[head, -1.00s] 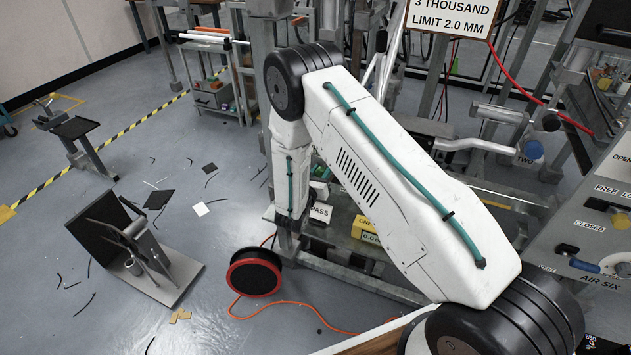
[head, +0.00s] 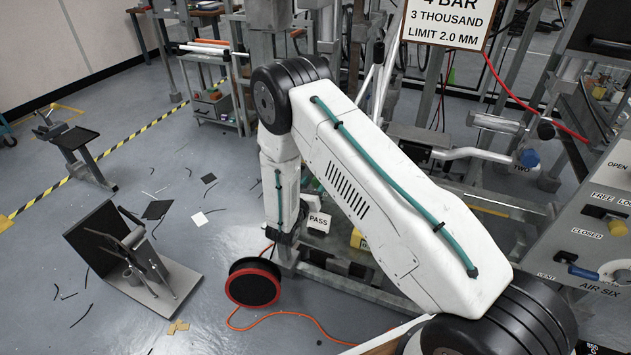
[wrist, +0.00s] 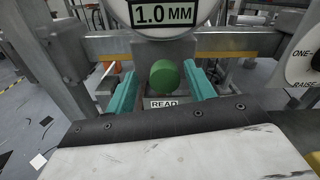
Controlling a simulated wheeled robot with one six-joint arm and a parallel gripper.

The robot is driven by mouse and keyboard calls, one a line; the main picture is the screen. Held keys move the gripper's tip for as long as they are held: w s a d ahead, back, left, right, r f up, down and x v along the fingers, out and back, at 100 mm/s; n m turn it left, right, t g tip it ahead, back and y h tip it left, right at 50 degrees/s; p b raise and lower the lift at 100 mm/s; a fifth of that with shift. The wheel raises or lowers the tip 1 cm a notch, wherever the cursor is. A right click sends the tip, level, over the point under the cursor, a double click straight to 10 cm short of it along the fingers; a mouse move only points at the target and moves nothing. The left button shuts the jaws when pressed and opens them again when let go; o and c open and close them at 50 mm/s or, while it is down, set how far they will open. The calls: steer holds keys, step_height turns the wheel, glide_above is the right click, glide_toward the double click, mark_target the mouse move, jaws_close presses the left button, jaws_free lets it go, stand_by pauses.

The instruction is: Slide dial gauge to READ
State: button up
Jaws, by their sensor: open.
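In the wrist view, a dial gauge (wrist: 172,18) reading 1.0 MM shows at the top, cut off by the frame edge. Below it is a round green knob (wrist: 166,78). A READ label (wrist: 163,103) sits just under the knob. My gripper (wrist: 158,72) is open, with one teal finger left of the knob and the other right of it. I cannot tell whether either finger touches the knob. In the head view my arm hides the gauge and the knob.
A metal frame with bars surrounds the gripper. In the head view a PASS sign (head: 319,221) stands beside my lower arm, and a control panel (head: 600,225) is at right. A cable reel (head: 253,284) and a tipped chair-like stand (head: 150,275) lie on the floor at left.

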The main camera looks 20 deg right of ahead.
steer(key=v, duration=0.5)
steer(key=shift+s+a, duration=0.25)
steer(key=shift+a, duration=0.05)
steer(key=s+d+m+g, duration=0.1)
steer(key=s+d+m+g+h, duration=0.1)
steer(key=s, duration=0.1)
steer(key=s+d+m+g, duration=0.1)
steer(key=shift+s+d+f+g+h, duration=0.1)
steer(key=shift+s+f+g+h, duration=0.2)
steer(key=shift+s+f+h, duration=0.1)
steer(key=s+d+r+m+g, duration=0.3)
steer(key=s+r+m+g, duration=0.3)
steer(key=r, duration=0.1)
steer(key=s+d+r+m+g, duration=0.2)
steer(key=s+r+m+g, duration=0.35)
steer(key=s+r, duration=0.2)
steer(key=s+a+r+m+t+y, duration=0.2)
steer(key=s+a+r+m+y, duration=0.1)
steer(key=s+r+m+y, duration=0.4)
steer(key=s+a+r+m+t+y, duration=0.1)
steer(key=s+a+r+m+y, duration=0.2)
steer(key=s+r+m+y, duration=0.4)
steer(key=shift+s+r+m+t+y, duration=0.3)
steer(key=shift+s+r+m+t, duration=0.05)
steer(key=shift+s+r, duration=3.6)
